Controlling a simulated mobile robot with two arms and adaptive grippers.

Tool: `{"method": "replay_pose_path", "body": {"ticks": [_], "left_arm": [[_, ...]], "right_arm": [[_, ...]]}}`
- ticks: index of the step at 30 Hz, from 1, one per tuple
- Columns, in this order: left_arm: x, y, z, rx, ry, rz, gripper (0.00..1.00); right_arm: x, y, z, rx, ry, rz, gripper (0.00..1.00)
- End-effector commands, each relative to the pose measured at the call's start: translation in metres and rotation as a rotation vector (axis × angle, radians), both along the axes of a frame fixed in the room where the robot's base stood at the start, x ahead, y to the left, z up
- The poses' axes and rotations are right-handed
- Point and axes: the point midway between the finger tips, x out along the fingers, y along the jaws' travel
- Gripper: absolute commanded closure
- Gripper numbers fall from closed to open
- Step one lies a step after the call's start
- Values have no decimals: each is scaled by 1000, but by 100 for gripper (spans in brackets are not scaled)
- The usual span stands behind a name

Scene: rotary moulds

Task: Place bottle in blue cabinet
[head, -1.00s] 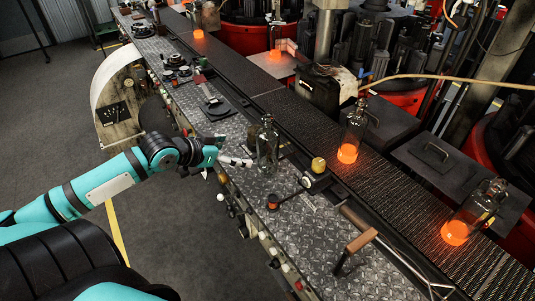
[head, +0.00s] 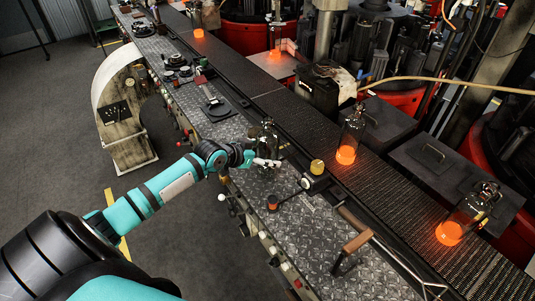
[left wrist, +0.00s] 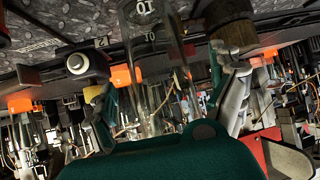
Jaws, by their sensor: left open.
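A clear glass bottle (head: 266,138) stands upright on the diamond-plate ledge beside the conveyor. My left gripper (head: 266,162) is at the bottle's near side and overlaps its lower part in the head view. In the left wrist view the bottle (left wrist: 152,70) lies between the two spread fingers of my left gripper (left wrist: 168,105), with clear space showing beside it. The left gripper is open, and contact with the glass cannot be made out. No blue cabinet shows in either view. My right gripper is not in view.
The dark conveyor (head: 285,110) runs behind the ledge and carries glowing-bottomed bottles, including a near one (head: 348,135) and one at right (head: 468,212). A yellow knob (head: 317,167) and a wooden-handled lever (head: 355,245) stand right of the bottle. Open floor (head: 60,130) lies at left.

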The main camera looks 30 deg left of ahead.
Motion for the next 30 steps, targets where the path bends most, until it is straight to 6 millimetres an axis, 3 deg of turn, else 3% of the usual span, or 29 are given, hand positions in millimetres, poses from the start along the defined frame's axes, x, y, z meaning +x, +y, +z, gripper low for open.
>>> {"method": "replay_pose_path", "body": {"ticks": [1, 6, 14, 30], "left_arm": [[7, -4, 2, -4, -1, 1, 7], [20, -5, -12, -2, 0, 1, 7], [22, -5, -14, 0, 0, 0, 7], [21, -5, -14, 0, 1, 0, 75]], "right_arm": [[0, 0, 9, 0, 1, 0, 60], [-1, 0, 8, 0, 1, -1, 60], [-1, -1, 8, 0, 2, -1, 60], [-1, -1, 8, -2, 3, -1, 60]]}}
